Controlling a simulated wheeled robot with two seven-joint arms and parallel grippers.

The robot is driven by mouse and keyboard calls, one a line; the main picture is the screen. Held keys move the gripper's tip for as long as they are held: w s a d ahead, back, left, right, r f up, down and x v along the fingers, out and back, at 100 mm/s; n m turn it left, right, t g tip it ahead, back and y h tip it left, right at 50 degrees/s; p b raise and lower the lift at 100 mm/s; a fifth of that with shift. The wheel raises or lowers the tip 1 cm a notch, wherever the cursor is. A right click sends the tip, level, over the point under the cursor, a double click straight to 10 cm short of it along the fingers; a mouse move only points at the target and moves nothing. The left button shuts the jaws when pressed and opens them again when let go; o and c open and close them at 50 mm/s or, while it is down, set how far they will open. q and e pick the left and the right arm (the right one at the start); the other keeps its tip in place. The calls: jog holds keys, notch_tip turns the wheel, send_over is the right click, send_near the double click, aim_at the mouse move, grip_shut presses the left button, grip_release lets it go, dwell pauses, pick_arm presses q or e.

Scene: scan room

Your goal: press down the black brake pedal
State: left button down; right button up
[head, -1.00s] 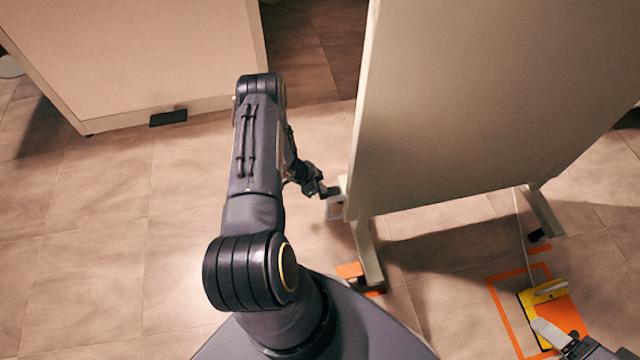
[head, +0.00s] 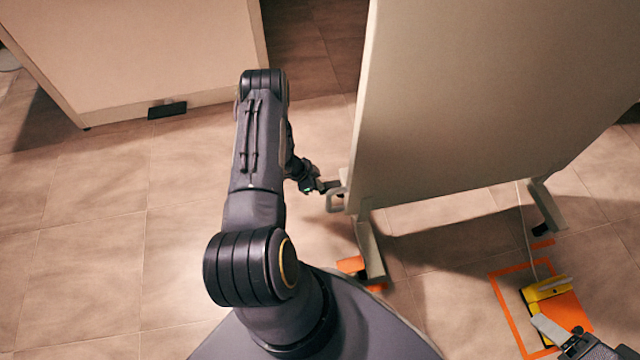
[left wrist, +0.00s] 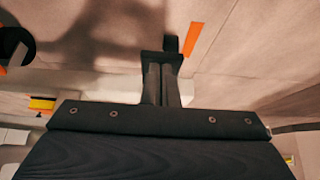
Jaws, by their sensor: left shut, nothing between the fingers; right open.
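A small black block (head: 167,110) sticks out at the base of the pale cabinet at the upper left of the head view. A smaller black piece (head: 545,229) sits at the foot of the upright panel on the right. I cannot tell for certain which is the brake pedal. My left gripper (head: 334,187) is shut and empty beside a pale handle (head: 336,201) on the panel's left edge; contact is unclear. Its closed fingers (left wrist: 162,85) show in the left wrist view.
The large upright panel (head: 460,110) stands on feet in front of me. An orange block (head: 351,264) is by its near foot (head: 369,250). A yellow device (head: 540,292) lies inside an orange floor outline (head: 497,290). The tiled floor at left is clear.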

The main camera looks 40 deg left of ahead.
pick_arm(q)
jog(key=shift+s, duration=0.1)
dwell(0.3)
jog(key=shift+r+p, duration=0.6)
pick_arm(e)
jog(key=shift+r, duration=0.35)
pick_arm(q)
jog(key=shift+r, duration=0.1)
